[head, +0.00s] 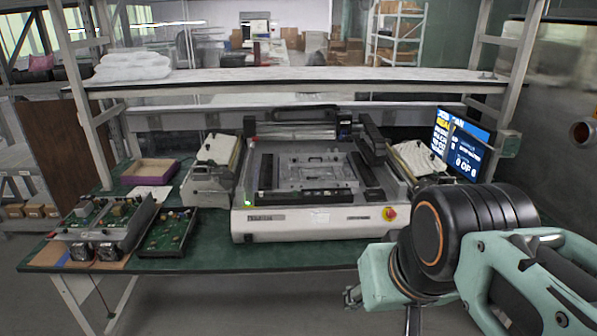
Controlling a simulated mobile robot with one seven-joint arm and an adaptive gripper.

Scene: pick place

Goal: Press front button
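The machine (300,219) stands on the green bench, with a white front panel facing me. A red round button (389,213) on a yellow base is at the right end of that panel. A small green-lit button (248,204) is at its left end. My teal and black arm comes in from the lower right, in front of the machine's right corner and apart from the red button in the picture.
Circuit-board units (100,230) and a purple-edged box (150,171) lie on the bench (290,257) at the left. A monitor (462,145) stands at the right behind my arm. A white shelf (290,80) spans above the machine. The bench's front strip is bare.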

